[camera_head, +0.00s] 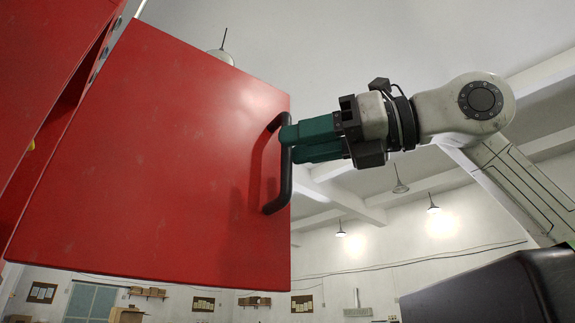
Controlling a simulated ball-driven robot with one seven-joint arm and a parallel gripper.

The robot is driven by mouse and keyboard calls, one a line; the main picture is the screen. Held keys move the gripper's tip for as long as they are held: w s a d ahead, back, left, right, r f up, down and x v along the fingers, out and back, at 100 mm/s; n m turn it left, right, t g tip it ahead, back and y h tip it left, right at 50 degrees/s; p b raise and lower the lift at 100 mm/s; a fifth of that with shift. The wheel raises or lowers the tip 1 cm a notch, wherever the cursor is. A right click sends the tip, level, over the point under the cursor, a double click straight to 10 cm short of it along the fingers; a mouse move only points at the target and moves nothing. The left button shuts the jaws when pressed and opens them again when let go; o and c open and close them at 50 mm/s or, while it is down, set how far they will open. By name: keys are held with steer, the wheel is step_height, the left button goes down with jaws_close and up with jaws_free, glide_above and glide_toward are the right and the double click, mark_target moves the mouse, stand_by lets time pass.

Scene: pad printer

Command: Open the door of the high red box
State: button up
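The high red box (38,70) is at the left edge, seen from below. Its red door (170,160) stands swung outward from the box on the hinges at its left, with a dark gap between door and box. A black curved handle (276,195) is upright near the door's right edge. My gripper (287,142), with green fingers, reaches in from the right. Its fingertips are at the upper part of the handle, with the bar at their ends. Whether the fingers close on the bar cannot be made out from this angle.
Lamps hang from the white ceiling, one of them (400,186) below my arm. Boxes (128,314) and a blue-grey door (92,302) are low in the far background. The space right of the red door, under my arm, looks open.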

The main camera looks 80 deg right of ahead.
steer(key=s+a, duration=0.1)
steer(key=s, duration=0.6)
steer(key=shift+s+a, duration=0.25)
steer(key=shift+s, duration=0.15)
